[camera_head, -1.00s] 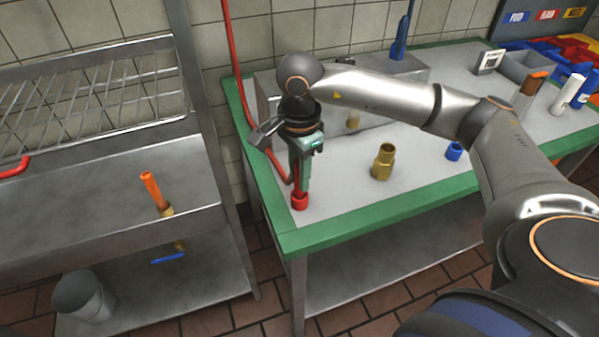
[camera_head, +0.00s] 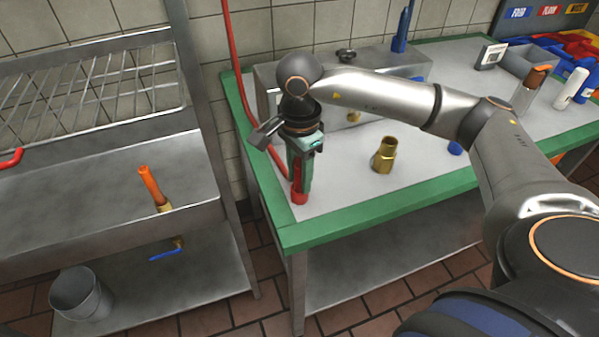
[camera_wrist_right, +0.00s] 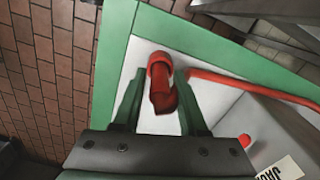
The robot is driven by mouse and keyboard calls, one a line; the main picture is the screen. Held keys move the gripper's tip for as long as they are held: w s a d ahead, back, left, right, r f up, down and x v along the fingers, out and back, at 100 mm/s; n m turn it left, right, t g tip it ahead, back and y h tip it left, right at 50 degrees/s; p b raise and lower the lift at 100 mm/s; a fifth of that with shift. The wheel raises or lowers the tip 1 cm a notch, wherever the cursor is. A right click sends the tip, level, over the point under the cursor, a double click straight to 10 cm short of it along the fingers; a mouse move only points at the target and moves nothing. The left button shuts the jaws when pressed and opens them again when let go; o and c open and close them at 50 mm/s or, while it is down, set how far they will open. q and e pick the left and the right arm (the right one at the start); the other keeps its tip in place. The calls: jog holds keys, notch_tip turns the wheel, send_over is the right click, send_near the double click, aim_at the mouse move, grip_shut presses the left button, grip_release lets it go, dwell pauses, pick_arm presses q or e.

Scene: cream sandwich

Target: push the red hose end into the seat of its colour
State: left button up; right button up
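A red fitting (camera_head: 299,198) stands at the near left corner of the green-edged table. I take it for the hose end, as the red hose (camera_head: 229,60) runs down the wall towards it. My right gripper (camera_head: 299,187) points down over it. In the right wrist view my right gripper (camera_wrist_right: 160,88) has a finger on each side of the red fitting (camera_wrist_right: 160,70), with narrow gaps showing, so it looks open. A red stub (camera_wrist_right: 244,140) shows at the grey box, perhaps the red seat. My left gripper is not in view.
The grey box (camera_head: 267,95) stands close behind my gripper. A metal rack (camera_head: 95,190) is at the left.

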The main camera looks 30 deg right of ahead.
jog(key=shift+o, duration=1.3)
notch_tip(320, 180, up, 11)
jog(key=shift+r, duration=0.5)
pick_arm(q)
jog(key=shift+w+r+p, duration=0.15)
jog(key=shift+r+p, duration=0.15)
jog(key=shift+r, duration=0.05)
pick_arm(e)
jog(key=shift+r, duration=0.25)
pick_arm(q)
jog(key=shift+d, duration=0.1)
